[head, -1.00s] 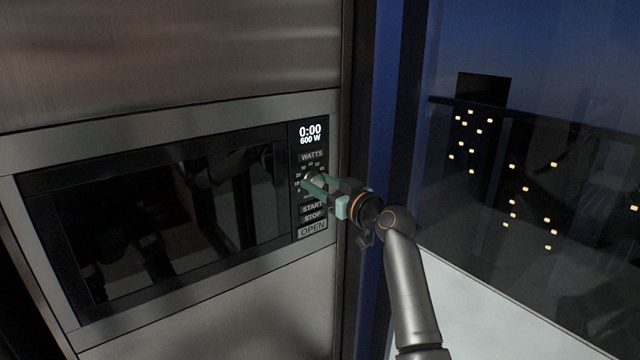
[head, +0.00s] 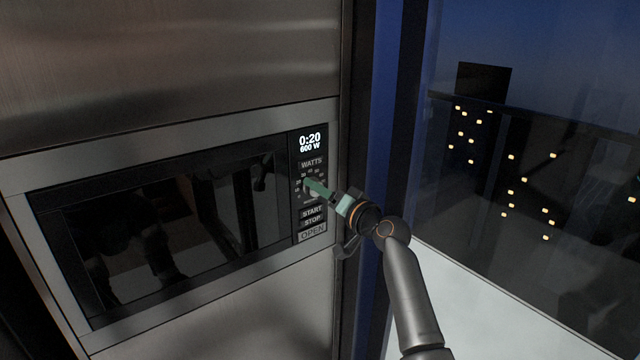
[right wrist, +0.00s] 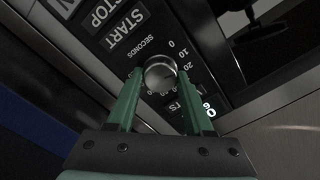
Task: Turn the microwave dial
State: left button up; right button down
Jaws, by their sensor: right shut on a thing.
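The built-in microwave (head: 170,215) has a dark glass door and a control strip on its right side. The round metal dial (right wrist: 161,75) shows in the right wrist view between the green fingers of my right gripper (right wrist: 155,88). That gripper is shut on the dial, one finger on each side. In the head view my right gripper (head: 312,187) covers most of the dial. My left gripper is not in view.
The START button (head: 312,211), STOP button (head: 312,221) and OPEN button (head: 312,233) sit below the dial, close to my gripper. A dark window frame (head: 375,120) and glass with lit building windows stand to the right.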

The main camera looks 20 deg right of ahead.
jog(key=shift+f+m+p, duration=0.1)
jog(key=shift+m+p, duration=2)
jog(key=shift+m, duration=2.1)
jog(key=shift+c, duration=1.4)
grip_release()
jog(key=shift+s+d, duration=0.1)
jog(key=v, duration=1.2)
jog(key=shift+s+b, duration=0.15)
jog(key=shift+b, duration=0.15)
